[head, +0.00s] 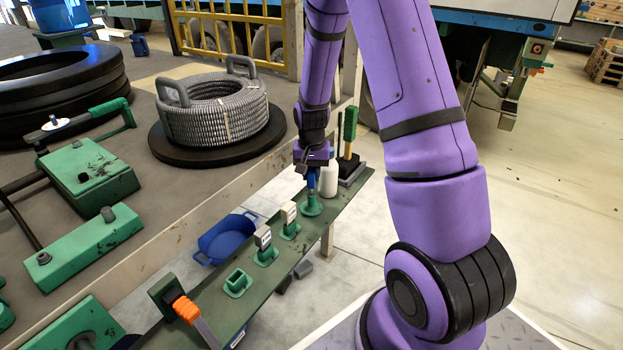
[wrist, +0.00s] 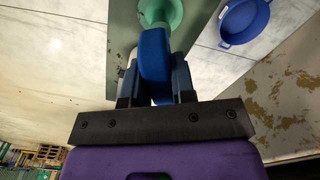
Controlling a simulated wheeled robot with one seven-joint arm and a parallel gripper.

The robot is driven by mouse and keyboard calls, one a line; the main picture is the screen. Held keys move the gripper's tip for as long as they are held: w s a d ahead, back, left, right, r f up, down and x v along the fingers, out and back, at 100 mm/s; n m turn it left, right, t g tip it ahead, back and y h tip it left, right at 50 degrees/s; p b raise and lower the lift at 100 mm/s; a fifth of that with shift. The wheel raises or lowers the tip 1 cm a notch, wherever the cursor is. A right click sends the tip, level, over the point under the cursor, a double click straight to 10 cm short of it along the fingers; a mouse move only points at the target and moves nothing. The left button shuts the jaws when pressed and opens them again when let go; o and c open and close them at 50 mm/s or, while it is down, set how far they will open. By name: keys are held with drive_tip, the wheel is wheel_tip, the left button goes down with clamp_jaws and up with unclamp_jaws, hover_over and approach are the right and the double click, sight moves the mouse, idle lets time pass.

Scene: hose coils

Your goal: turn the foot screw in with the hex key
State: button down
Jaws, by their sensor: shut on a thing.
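My gripper (head: 311,168) is over the green narrow shelf and shut on a blue handle (head: 311,180). The blue handle (wrist: 154,60) fills the space between my fingers (wrist: 157,88) in the wrist view. Its lower end is at a round green holder (head: 311,206), also seen in the wrist view (wrist: 158,12). It looks like the hex key's handle, but no hex shaft shows. I cannot tell whether it still sits in the holder. The green machine parts at left carry dark screw heads (head: 44,258), (head: 108,213); I cannot tell which is the foot screw.
The shelf (head: 205,318) also bears an empty square holder (head: 237,283), two holders with pale-tagged blocks, an orange-handled tool (head: 187,309), a white container (head: 328,181) and a green brush (head: 349,130). A hose coil (head: 215,110) lies on the bench. A blue basin (head: 228,240) is below.

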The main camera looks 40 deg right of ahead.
drive_tip(key=shift+r, duration=4.6)
drive_tip(key=c, duration=1.8)
unclamp_jaws()
clamp_jaws()
drive_tip(key=shift+a, duration=0.1)
